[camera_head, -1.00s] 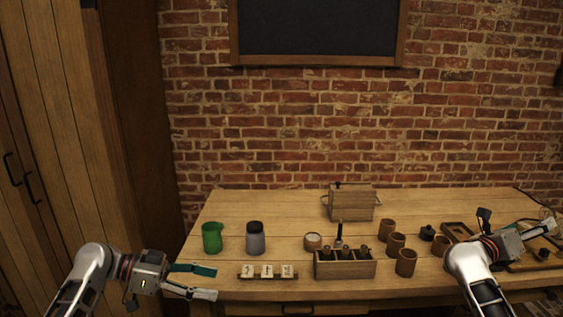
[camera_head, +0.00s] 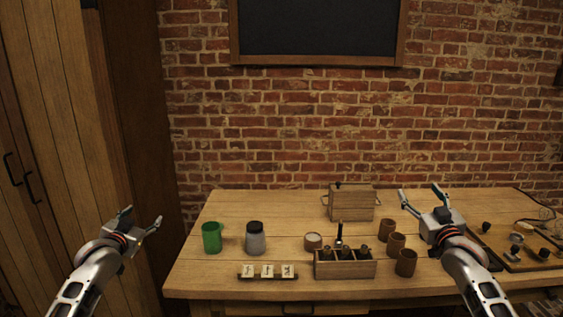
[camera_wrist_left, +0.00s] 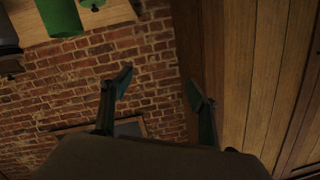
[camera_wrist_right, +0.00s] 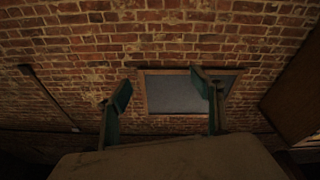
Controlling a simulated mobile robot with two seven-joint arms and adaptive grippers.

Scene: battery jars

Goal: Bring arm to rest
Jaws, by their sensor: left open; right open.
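My left gripper (camera_head: 141,221) is open and empty. It is in the air left of the table, with its fingers pointing up and away. In the left wrist view its fingers (camera_wrist_left: 160,90) are spread with nothing between them. My right gripper (camera_head: 421,195) is open and empty. It is raised over the right part of the table, with its fingers pointing up. In the right wrist view its fingers (camera_wrist_right: 164,92) are apart, with only the wall and board behind them.
The wooden table (camera_head: 270,206) holds a green mug (camera_head: 212,238), a grey jar (camera_head: 255,240), white tiles (camera_head: 267,271), a compartmented wooden box (camera_head: 345,268), several brown cups (camera_head: 406,263), a lidded wooden box (camera_head: 351,204) and a tray (camera_head: 511,262). A wooden cabinet (camera_head: 55,130) stands at the left.

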